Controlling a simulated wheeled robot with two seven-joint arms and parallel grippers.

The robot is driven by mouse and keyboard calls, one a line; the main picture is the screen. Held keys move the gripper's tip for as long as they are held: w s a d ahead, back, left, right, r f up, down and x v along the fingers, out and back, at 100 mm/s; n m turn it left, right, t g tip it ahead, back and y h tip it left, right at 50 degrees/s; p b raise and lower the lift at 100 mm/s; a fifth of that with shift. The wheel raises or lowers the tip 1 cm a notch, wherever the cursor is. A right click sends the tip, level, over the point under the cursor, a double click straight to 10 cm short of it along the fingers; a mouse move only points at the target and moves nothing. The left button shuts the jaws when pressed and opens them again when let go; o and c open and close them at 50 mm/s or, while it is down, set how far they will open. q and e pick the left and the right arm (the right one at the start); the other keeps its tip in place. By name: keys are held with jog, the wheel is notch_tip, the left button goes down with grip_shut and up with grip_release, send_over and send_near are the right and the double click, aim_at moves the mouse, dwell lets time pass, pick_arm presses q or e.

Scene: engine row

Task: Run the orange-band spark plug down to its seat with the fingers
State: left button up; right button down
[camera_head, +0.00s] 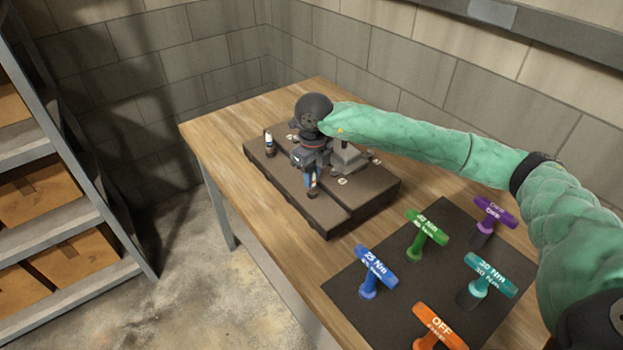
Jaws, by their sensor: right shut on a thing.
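The dark engine block (272,172) lies on the wooden bench, with several small pale-ringed openings in its top. My right gripper (312,183) points down over the block's near-left part, with its wrist above it. It is shut on a small, mostly hidden thing low at the block top, which I take to be the orange-band spark plug. Its band does not show clearly, and I cannot tell how deep it sits. Another plug (268,142) with a white body and a blue band stands upright at the block's left end. My left gripper is out of view.
A dark mat (400,318) at the near right holds several T-handled tools: blue (374,268), green (426,232), teal (487,276), purple (493,213) and orange (438,325). A grey stand (350,160) is behind my gripper. Shelving with boxes (38,198) is at left.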

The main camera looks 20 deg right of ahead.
jog(key=m, duration=0.2)
jog(key=m+b, duration=0.1)
jog(key=m, duration=0.1)
jog(key=shift+s+f, duration=0.1)
jog(key=shift+f, duration=0.2)
jog(key=m+b, duration=0.1)
jog(key=m, duration=0.2)
jog(key=shift+d+f+m, duration=0.1)
jog(key=shift+d+m, duration=0.05)
jog(key=shift+m, duration=0.25)
jog(key=shift+m+b, duration=0.35)
jog(key=shift+m, duration=1.45)
jog(key=c, duration=1.3)
grip_release()
jog(key=shift+c, duration=0.2)
jog(key=shift+o, duration=0.2)
jog(key=shift+r, duration=0.3)
